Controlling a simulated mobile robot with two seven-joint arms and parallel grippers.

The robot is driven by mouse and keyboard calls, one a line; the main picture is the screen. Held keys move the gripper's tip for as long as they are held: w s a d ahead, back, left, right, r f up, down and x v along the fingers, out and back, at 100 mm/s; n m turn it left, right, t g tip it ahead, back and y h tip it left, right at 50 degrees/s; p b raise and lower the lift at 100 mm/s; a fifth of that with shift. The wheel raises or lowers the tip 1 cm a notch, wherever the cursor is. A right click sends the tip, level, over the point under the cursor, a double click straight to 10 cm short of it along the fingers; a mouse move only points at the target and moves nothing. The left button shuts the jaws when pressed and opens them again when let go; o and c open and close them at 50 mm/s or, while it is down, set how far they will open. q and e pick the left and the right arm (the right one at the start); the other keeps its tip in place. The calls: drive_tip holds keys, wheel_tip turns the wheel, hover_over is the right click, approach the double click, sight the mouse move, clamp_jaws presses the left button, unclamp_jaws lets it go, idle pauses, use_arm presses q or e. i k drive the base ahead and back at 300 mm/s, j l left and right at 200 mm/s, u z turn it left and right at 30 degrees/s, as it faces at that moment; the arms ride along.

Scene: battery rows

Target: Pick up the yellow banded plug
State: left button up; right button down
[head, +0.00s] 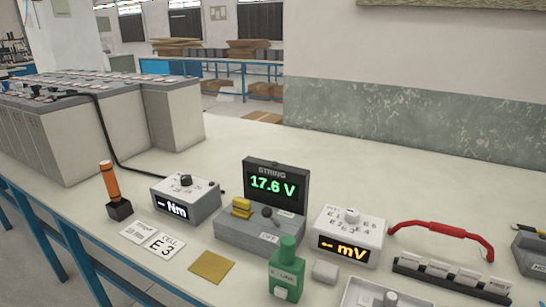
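A small yellow stepped piece (241,208) sits on the left side of the grey base of the STRING meter (262,233), whose screen reads 17.6 V. It is the only raised yellow thing in view. I cannot tell whether it is the yellow banded plug, as no bands can be made out at this size. A dark knob or lever (268,213) stands to its right on the same base. Neither of my grippers is in view.
An orange-handled tool (110,181) stands in a black holder at left. Two meters, Nm (186,198) and mV (346,236), flank the STRING unit. A green bottle (287,270), tan pad (212,266) and red handle (442,230) are nearby. The table behind is clear.

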sight(241, 207)
drive_tip(key=j+z, duration=0.1)
drive_tip(key=z, duration=0.95)
drive_tip(key=j+z, duration=0.35)
drive_tip(key=k+j+z, duration=0.15)
drive_tip(key=j+z, duration=0.2)
drive_tip(key=k+j+z, duration=0.15)
drive_tip(key=j+z, duration=0.15)
drive_tip(key=j, duration=0.2)
drive_tip(key=k+j+z, duration=0.15)
drive_tip(key=j+z, duration=0.2)
